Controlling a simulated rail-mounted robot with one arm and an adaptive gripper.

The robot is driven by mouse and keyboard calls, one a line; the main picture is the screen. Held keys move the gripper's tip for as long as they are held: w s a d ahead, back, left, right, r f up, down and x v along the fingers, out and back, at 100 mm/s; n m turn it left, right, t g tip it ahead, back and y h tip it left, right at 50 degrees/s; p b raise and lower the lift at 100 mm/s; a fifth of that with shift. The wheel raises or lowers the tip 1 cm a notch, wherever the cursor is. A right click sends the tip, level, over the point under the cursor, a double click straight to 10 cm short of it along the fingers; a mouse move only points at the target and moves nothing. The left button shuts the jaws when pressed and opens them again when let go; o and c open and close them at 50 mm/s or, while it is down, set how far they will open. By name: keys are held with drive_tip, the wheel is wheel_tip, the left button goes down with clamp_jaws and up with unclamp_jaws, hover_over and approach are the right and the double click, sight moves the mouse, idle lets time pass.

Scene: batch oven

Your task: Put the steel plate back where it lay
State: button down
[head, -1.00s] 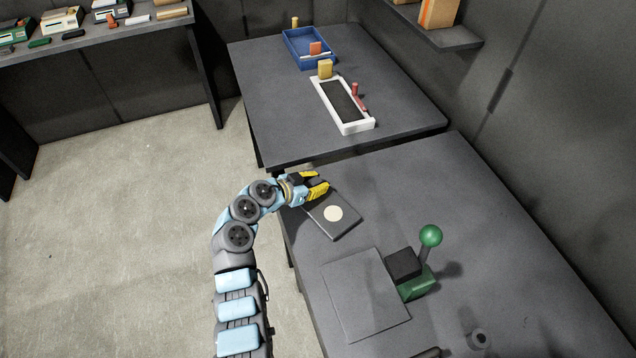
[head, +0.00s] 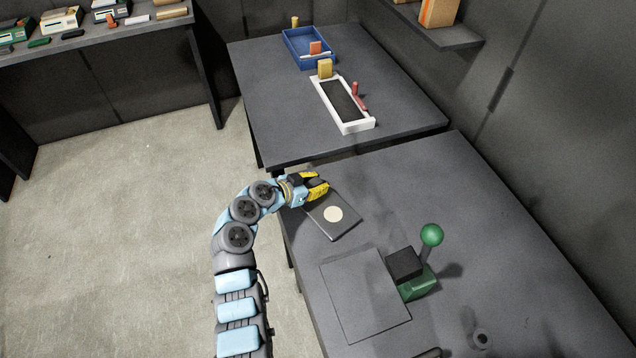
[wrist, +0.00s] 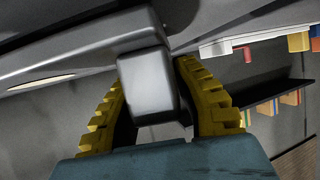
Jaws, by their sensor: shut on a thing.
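The steel plate (head: 345,222) is a dark, flat, square-edged plate with a pale round disc on its top, near the left edge of the front table. My gripper (head: 322,187) is at its far edge, its yellow fingers closed. In the wrist view my gripper (wrist: 160,105) has a grey metal block (wrist: 148,82) between its fingers, which seems to be part of the plate. The plate's broad face (wrist: 80,58) fills the upper left there, with the pale disc seen edge-on. I cannot tell whether the plate touches the table.
A thin square sheet or panel (head: 362,298) lies on the front table (head: 480,220). Right of it stands a green block (head: 420,283) with a black top and a green ball-topped lever (head: 431,236). The back table carries a white frame (head: 355,127) and a blue bin (head: 300,50).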

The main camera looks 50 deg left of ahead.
drive_tip(key=shift+f+b, duration=0.25)
drive_tip(key=shift+b, duration=0.1)
idle(0.3)
drive_tip(key=c, duration=0.8)
unclamp_jaws()
drive_tip(key=shift+c, duration=0.2)
drive_tip(key=shift+s, duration=0.1)
